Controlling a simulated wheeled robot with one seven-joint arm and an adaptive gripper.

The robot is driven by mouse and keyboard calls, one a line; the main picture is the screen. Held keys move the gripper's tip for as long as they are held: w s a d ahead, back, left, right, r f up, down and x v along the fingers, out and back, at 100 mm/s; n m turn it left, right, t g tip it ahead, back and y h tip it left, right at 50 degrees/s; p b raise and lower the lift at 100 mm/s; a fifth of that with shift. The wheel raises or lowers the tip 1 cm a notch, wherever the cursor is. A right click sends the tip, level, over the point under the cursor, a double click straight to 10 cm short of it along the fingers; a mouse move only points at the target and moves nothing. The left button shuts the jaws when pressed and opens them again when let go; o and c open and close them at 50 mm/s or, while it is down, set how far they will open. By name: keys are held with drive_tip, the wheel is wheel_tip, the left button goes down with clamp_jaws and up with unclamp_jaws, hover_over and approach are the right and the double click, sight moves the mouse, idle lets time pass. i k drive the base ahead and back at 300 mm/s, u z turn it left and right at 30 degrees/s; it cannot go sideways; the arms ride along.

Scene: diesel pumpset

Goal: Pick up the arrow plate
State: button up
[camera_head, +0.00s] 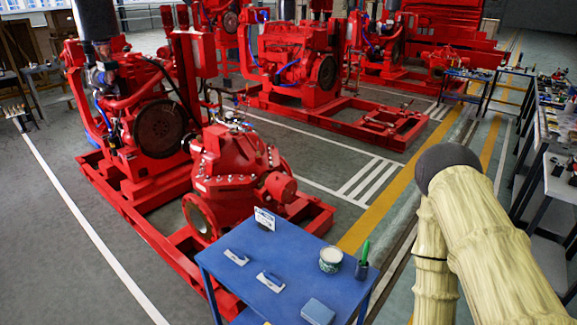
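A blue table (306,264) stands at the lower middle. A small white plate with blue marks (264,218) stands upright at its far left corner. It may be the arrow plate, but its marks are too small for me to make out an arrow. Two flat white-and-blue pieces, one farther back (237,257) and one nearer (270,281), lie on the left part of the tabletop. My cream-coloured arm with a dark joint fills the right side. My gripper is not in view.
The blue table also holds a round tin (330,259), a dark cup with a green-handled tool (362,266) and a blue block (317,312). A large red pumpset (232,170) stands close behind the table. Cluttered benches (555,150) line the right.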

sight(270, 280)
drive_tip(key=u, duration=0.35)
drive_tip(key=k, duration=1.15)
drive_tip(key=u, duration=0.55)
drive_tip(key=i, duration=0.65)
drive_tip(key=z, duration=0.55)
